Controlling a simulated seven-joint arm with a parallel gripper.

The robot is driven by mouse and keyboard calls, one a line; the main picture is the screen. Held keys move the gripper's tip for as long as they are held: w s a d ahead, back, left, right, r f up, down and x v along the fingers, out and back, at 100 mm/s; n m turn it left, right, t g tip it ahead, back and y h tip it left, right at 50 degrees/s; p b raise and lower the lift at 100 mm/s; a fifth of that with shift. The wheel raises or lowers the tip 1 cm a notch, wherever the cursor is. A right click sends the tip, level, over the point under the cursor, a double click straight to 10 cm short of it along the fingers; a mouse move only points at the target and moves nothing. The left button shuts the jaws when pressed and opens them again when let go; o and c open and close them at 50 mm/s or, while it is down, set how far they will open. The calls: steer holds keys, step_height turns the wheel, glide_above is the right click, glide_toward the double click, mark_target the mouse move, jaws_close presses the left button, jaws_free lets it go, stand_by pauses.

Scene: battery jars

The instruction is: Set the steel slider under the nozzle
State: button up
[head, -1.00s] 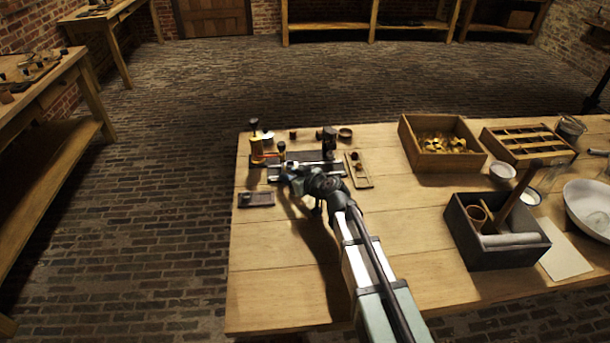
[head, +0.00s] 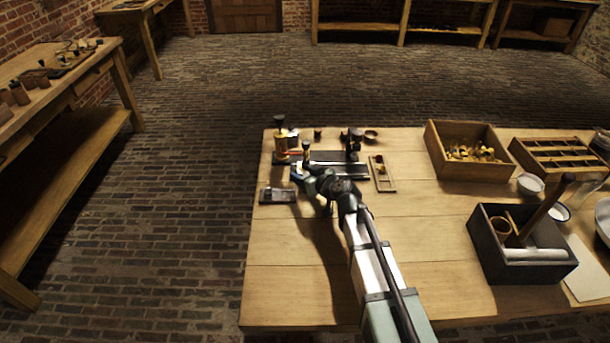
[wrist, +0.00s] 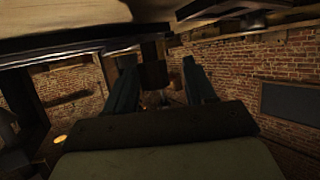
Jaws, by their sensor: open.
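The apparatus has a dark base with a pale steel rail (head: 335,163) at the table's far left. A brass post with a dark knob (head: 281,143) stands at its left end, a smaller knobbed brass post (head: 306,152) beside it, and a dark post (head: 354,143) at its right end. I cannot tell which part is the nozzle. A small dark plate with a shiny grey piece (head: 278,195) lies nearer; I cannot tell if that is the steel slider. My gripper (wrist: 160,75) is open at the apparatus's near side. A brown block (wrist: 153,63) shows between its fingers, apparently not clamped.
A narrow wooden tray with small brass parts (head: 383,173) lies right of the apparatus. Further right are a wooden box (head: 437,163), a divided wooden tray (head: 530,165) and a dark box (head: 490,250) with a tall handle. The near left tabletop (head: 290,280) is clear.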

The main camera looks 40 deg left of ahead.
steer(key=shift+d, duration=0.1)
steer(key=v, duration=1.3)
steer(key=shift+d+r, duration=0.2)
steer(key=shift+r, duration=0.05)
